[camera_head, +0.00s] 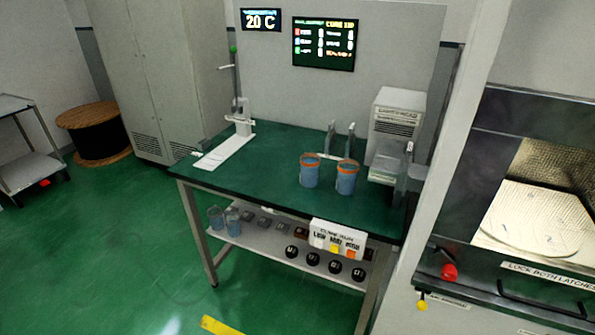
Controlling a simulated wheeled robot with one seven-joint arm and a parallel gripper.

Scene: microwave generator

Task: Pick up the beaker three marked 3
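Two blue beakers with orange rims stand upright side by side on the green tabletop, a left one (310,172) and a right one (347,179). Two greyish-blue, beaker-like vessels, a left one (216,219) and a right one (233,221), stand at the left end of the lower shelf. No number is legible on any of these, so I cannot tell which is beaker three. My gripper is not in view.
The green-topped table (270,150) carries a white stand (240,125) and a white boxy machine (397,120). An open chamber (530,210) is at right. Green floor is clear in front-left.

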